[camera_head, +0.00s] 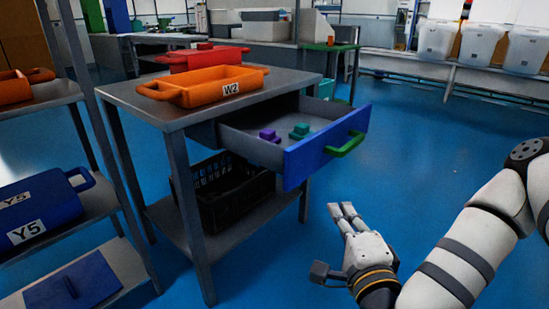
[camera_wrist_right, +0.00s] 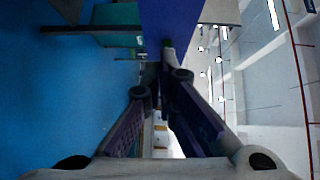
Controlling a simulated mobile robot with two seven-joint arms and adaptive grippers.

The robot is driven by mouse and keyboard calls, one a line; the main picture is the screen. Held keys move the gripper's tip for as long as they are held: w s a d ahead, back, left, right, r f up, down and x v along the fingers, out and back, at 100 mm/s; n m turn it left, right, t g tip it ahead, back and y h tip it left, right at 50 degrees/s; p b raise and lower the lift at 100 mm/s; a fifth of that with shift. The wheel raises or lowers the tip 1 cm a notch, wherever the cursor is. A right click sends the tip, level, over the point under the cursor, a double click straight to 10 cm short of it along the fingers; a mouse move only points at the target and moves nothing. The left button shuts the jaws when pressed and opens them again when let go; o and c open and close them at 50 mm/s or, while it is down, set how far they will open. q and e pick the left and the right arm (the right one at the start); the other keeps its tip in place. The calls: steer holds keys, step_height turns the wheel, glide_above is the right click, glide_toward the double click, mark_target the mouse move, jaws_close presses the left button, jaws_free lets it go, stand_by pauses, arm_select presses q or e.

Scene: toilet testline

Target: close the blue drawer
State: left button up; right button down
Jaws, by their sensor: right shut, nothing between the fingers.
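The blue drawer (camera_head: 318,149) is pulled out from under the grey table's top. Its front has a green handle (camera_head: 345,145). Inside lie a purple block (camera_head: 268,135) and a teal block (camera_head: 300,131). My right gripper (camera_head: 342,208) is shut and empty, in front of and below the drawer front in the head view, apart from it. In the right wrist view, a blue panel (camera_wrist_right: 185,22), seemingly the drawer front, is at the top, beyond the fingers (camera_wrist_right: 160,95). My left gripper is not in view.
An orange tray (camera_head: 205,91) marked W2 and a red tray (camera_head: 200,58) stand on the grey table (camera_head: 130,97). A black crate (camera_head: 225,195) sits on its lower shelf. A rack with blue bins (camera_head: 40,208) stands at left. The floor right of the table is clear.

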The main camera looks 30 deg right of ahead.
steer(key=w, duration=0.1)
glide_toward(309, 162)
steer(key=d, duration=0.3)
steer(key=w, duration=0.2)
steer(key=w+a+b, duration=0.1)
steer(key=w, duration=0.1)
steer(key=shift+w+a, duration=0.1)
steer(key=shift+w, duration=0.1)
